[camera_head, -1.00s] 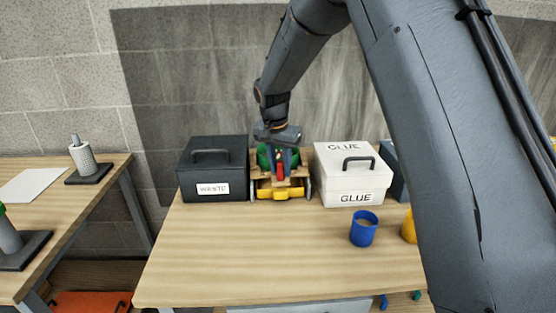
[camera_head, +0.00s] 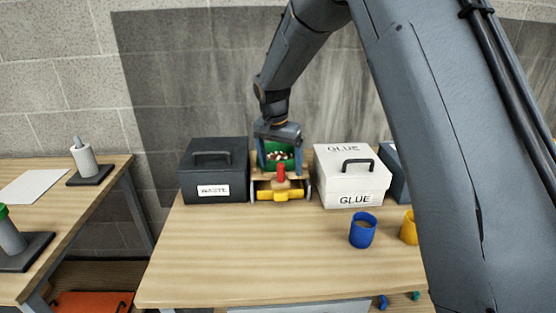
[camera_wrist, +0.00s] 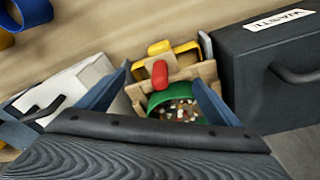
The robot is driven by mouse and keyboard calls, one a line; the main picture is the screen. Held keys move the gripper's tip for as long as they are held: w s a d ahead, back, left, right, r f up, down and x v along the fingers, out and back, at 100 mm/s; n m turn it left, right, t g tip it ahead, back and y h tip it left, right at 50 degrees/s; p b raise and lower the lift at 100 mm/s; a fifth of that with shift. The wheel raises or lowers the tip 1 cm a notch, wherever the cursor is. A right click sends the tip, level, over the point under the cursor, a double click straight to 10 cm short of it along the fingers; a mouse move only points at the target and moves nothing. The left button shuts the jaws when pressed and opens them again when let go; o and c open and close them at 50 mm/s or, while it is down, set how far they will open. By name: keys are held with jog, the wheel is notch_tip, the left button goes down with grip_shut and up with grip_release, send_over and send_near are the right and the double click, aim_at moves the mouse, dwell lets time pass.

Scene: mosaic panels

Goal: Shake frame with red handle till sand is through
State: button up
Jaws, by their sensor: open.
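The frame with the red handle (camera_head: 281,173) is a wooden piece on a small stand between two boxes. The upright red handle also shows in the wrist view (camera_wrist: 160,73). A green round sieve or bowl (camera_wrist: 157,98) behind the handle holds small mixed pebbles (camera_wrist: 180,110); I cannot tell if sand is among them. A yellow tray (camera_head: 281,193) sits low at the stand's front. My gripper (camera_head: 280,160) is open and empty above the stand, its blue fingers apart on either side of the green bowl, not closed on the handle.
A black WASTE box (camera_head: 213,172) stands close on the left, a white GLUE box (camera_head: 350,178) close on the right. A blue cup (camera_head: 363,230) and a yellow cup (camera_head: 409,228) stand at the front right.

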jog(key=shift+w+d+p+v, duration=0.15)
jog(key=shift+p+v, duration=0.35)
jog(key=shift+v, duration=0.55)
jog(key=shift+w+d+p+v, duration=0.15)
jog(key=shift+p+v, duration=0.35)
jog(key=shift+v, duration=0.5)
jog(key=shift+w+p+v, duration=0.25)
jog(key=shift+p+v, duration=0.25)
jog(key=shift+v, duration=0.55)
jog(key=shift+s, duration=0.1)
jog(key=s+d+f+n+b, duration=0.2)
jog(key=s+d+f, duration=0.2)
jog(key=s, duration=0.6)
jog(key=s+d+f+n+b, duration=0.2)
jog(key=s+d+f+b, duration=0.1)
jog(key=s, duration=0.7)
jog(key=s+d+f+n+y+b, duration=0.1)
jog(key=s+d+f, duration=0.4)
jog(key=s, duration=0.5)
jog(key=shift+d+f+n+g+b, duration=0.15)
jog(key=shift+d+n+b, duration=0.1)
jog(key=shift+d+b, duration=0.25)
jog(key=shift+d+f+n+g+b, duration=0.15)
jog(key=shift+d+n+b, duration=0.15)
jog(key=shift+b, duration=0.2)
jog(key=shift+r, duration=0.1)
